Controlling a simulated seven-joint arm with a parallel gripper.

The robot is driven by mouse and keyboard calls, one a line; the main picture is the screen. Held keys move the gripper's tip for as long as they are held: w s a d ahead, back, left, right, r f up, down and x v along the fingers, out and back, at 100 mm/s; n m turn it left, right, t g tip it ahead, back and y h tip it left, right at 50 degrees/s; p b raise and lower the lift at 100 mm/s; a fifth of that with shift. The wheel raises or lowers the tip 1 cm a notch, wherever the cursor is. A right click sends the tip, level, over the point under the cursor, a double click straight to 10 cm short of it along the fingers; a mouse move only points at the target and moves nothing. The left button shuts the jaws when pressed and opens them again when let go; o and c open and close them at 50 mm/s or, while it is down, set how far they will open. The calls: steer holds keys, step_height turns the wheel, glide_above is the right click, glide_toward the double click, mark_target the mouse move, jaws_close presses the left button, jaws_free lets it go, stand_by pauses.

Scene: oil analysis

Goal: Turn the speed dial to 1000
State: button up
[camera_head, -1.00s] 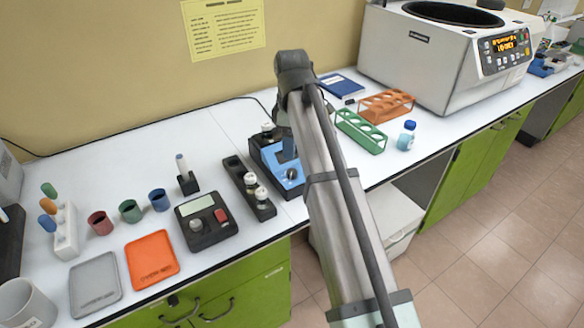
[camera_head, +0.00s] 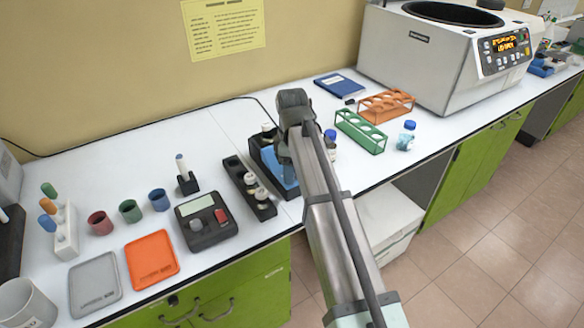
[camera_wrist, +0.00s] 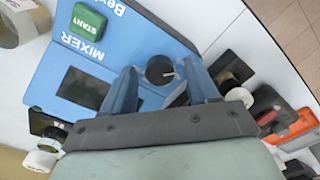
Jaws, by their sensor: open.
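The blue mixer (camera_wrist: 120,55) fills the upper left of the wrist view, with a green START button (camera_wrist: 88,22) and a dark display window. Its round dark speed dial (camera_wrist: 160,70) has a pale pointer mark and lies between the fingers of my gripper (camera_wrist: 166,82). The fingers are blue and apart, one on each side of the dial. I cannot tell whether they touch it. I cannot read any speed numbers. In the head view the mixer (camera_head: 268,158) is mostly hidden behind my arm, and the dial is hidden.
A black holder (camera_head: 236,168) with white-capped vials stands left of the mixer. A small device with a red button (camera_head: 206,222) is further left. A green rack (camera_head: 360,131), an orange rack (camera_head: 386,104) and a blue-capped bottle (camera_head: 406,136) stand to the right.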

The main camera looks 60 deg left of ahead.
steer(key=c, duration=1)
steer(key=shift+c, duration=0.2)
steer(key=shift+m, duration=0.3)
steer(key=m, duration=0.3)
steer(key=shift+m, duration=0.3)
steer(key=m, duration=0.4)
steer(key=shift+m, duration=0.3)
steer(key=m, duration=0.4)
steer(key=shift+m, duration=2.5)
